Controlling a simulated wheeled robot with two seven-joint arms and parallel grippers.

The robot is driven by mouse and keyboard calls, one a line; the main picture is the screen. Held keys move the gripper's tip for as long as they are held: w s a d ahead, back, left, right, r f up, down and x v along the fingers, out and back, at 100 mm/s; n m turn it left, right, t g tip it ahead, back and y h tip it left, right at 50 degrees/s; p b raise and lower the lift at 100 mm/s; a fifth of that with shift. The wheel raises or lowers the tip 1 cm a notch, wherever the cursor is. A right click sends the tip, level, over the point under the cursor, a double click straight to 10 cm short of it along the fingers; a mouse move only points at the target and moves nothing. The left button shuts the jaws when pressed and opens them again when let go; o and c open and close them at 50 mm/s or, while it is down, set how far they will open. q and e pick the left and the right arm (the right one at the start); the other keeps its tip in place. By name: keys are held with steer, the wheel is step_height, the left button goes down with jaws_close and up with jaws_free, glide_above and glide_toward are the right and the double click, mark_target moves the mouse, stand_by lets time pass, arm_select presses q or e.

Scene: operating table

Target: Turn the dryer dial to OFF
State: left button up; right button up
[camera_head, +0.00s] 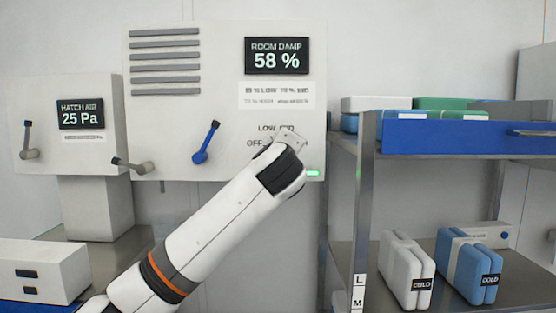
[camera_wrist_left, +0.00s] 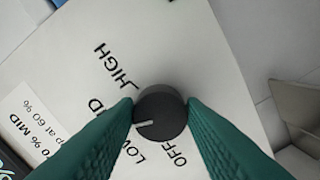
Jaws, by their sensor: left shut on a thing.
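The round dark dial (camera_wrist_left: 160,112) sits on the white dryer panel (camera_wrist_left: 170,35) in the left wrist view. Its white pointer mark points to the lower left, between the partly covered MID label and the LOW label; the OFF label is below the dial. My left gripper (camera_wrist_left: 159,110) is shut on the dial, one green finger on each side. In the head view my left gripper (camera_head: 290,142) is at the lower right of the dryer box (camera_head: 220,100) and hides the dial. My right gripper is not in view.
The dryer display (camera_head: 276,55) reads ROOM DAMP 58 %, and a green light (camera_head: 312,173) is lit. A blue lever (camera_head: 206,143) and a grey lever (camera_head: 134,166) are to the left. A metal shelf (camera_head: 365,190) with COLD packs stands close on the right.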

arm_select(q)
steer(key=shift+n+b, duration=1.9)
steer(key=shift+n, duration=7.2)
steer(key=o, duration=1)
steer(key=shift+a+r, duration=0.1)
steer(key=shift+r, duration=0.05)
steer(key=s+b, duration=0.5)
steer(key=s, duration=0.7)
steer(key=shift+b, duration=0.35)
